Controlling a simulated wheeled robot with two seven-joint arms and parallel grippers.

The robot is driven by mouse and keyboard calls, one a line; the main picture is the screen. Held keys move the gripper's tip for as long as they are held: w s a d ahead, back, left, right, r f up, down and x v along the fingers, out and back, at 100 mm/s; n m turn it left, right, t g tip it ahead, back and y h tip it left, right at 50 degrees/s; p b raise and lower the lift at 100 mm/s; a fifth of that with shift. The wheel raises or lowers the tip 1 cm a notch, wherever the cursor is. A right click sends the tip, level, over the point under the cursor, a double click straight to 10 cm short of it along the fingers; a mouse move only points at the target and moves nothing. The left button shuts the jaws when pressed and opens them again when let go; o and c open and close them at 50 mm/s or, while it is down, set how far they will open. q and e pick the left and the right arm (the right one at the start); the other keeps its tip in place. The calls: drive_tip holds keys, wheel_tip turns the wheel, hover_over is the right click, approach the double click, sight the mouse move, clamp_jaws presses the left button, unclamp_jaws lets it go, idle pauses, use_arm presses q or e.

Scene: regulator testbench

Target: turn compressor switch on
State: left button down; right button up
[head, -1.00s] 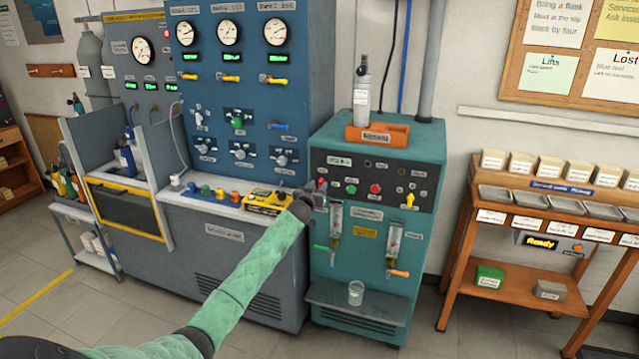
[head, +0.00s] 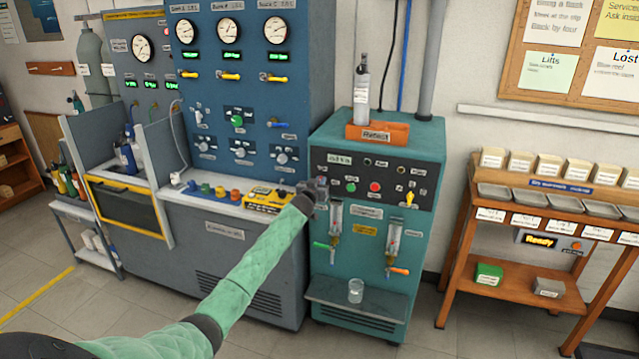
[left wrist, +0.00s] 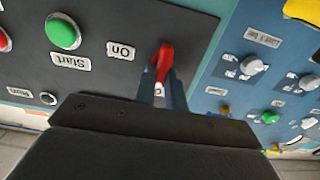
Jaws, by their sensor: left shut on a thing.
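The compressor switch is a small red lever (left wrist: 164,62) on the dark control panel (head: 437,183) of the teal cabinet. In the left wrist view an "On" label (left wrist: 121,51) is beside it, and a second label is partly hidden by my fingers. My left gripper (head: 323,187) is at the panel's left end and covers the switch in the head view. In the left wrist view its fingers (left wrist: 165,85) are shut on the red lever. A green Start button (left wrist: 62,33) is near it on the panel. My right gripper is not in view.
A red button (head: 375,187) and a yellow selector (head: 410,198) are further right on the panel. Flow tubes with green and orange valve handles hang below. The blue gauge panel (head: 215,100) adjoins on the left. A cup (head: 356,290) stands on the low shelf.

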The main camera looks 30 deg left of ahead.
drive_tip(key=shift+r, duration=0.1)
use_arm(q)
drive_tip(key=shift+w+d+f+m+b, duration=0.1)
drive_tip(key=shift+d+f+m+b, duration=0.25)
drive_tip(key=shift+m, duration=2.6)
drive_tip(key=shift+s+d+f+m+b, duration=0.1)
drive_tip(key=shift+m+b, duration=0.4)
drive_tip(key=shift+m, duration=2.5)
drive_tip(key=shift+w+d+f+m+b, duration=0.15)
drive_tip(key=shift+f+m+b, duration=0.2)
drive_tip(key=shift+m, duration=2.6)
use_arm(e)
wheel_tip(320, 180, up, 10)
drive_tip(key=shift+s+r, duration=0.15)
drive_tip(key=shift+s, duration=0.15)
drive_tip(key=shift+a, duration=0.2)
use_arm(q)
drive_tip(key=c, duration=1.5)
unclamp_jaws()
drive_tip(key=shift+o, duration=0.2)
drive_tip(key=shift+r, duration=0.1)
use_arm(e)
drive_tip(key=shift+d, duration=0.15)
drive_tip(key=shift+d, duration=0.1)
